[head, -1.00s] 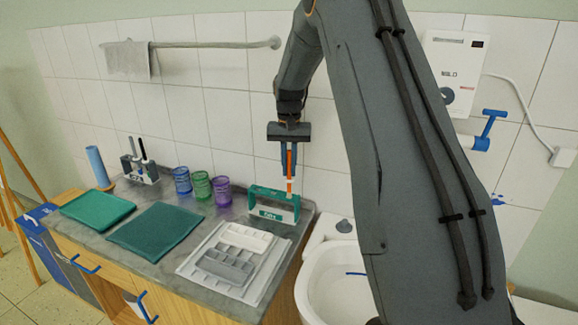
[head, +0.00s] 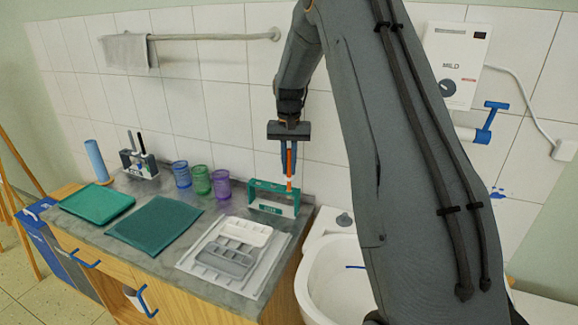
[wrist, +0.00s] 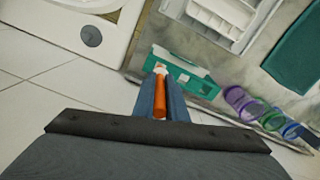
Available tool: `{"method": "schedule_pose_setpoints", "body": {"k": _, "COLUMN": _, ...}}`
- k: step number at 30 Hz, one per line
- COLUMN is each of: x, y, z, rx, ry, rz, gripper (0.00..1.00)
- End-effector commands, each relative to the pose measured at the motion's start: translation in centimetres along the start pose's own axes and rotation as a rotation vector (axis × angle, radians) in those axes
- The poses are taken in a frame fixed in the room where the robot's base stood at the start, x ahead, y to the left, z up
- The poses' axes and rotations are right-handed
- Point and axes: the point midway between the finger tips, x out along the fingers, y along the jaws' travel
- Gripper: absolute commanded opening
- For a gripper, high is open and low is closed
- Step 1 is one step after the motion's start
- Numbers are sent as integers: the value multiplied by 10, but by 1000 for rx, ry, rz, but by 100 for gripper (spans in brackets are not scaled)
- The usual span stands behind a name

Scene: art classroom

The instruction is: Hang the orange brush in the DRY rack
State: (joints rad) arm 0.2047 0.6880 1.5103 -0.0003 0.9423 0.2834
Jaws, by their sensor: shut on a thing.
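My gripper (head: 288,150) is shut on the orange brush (head: 289,165), which hangs upright from the fingers. The brush's orange handle (wrist: 159,97) lies between the two fingers (wrist: 160,105) in the wrist view, with its pale lower part beyond. The green rack (head: 273,208) stands on the right end of the counter, directly below. In the wrist view the brush's far end overlaps the rack (wrist: 195,80). The brush's lower end shows at the rack's upper bar; I cannot tell whether it is in a slot. The rack's label is too small to read.
Purple (head: 221,184), green (head: 201,180) and blue (head: 182,174) cups stand left of the rack. A pale tray (head: 232,252) lies in front. A white sink (head: 335,280) is at the right. A tiled wall is close behind.

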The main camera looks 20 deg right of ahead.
Motion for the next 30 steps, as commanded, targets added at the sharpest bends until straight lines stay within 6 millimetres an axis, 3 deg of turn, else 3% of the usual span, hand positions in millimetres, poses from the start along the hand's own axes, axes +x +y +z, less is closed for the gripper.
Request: {"method": "schedule_pose_setpoints", "body": {"k": 30, "x": 29, "y": 0, "z": 0, "rx": 0, "ry": 0, "rz": 0, "gripper": 0}}
